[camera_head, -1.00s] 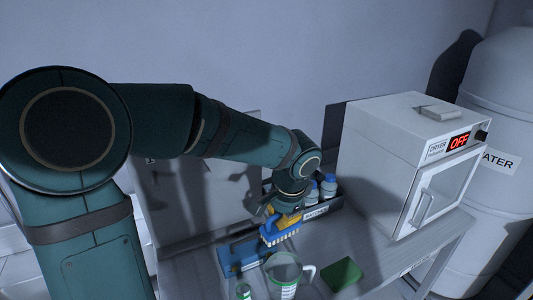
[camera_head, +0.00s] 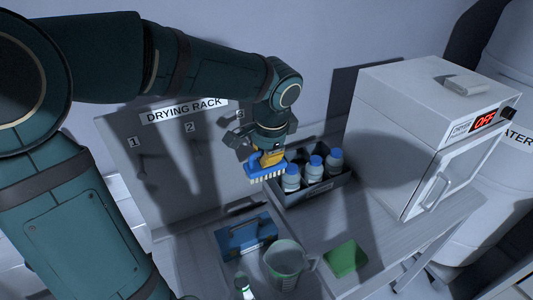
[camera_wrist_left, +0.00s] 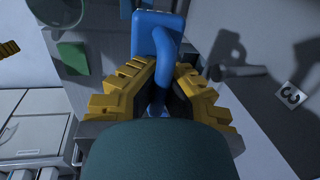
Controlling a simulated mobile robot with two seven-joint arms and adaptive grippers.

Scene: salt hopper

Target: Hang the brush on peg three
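My left gripper (camera_head: 267,156) is shut on the blue brush (camera_head: 262,170), whose pale bristles point down. It holds the brush in the air in front of the drying rack (camera_head: 165,150), near the rack's right side. In the left wrist view the yellow fingers (camera_wrist_left: 160,88) close around the brush's blue handle (camera_wrist_left: 167,45). The label 3 (camera_wrist_left: 291,95) and a peg (camera_wrist_left: 238,72) beside it show at the right there. In the head view my arm and gripper partly hide the peg three area. Labels 1 and 2 are visible.
A box of white bottles with blue caps (camera_head: 315,165) stands close right of the brush. The dryer (camera_head: 430,125) stands at right.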

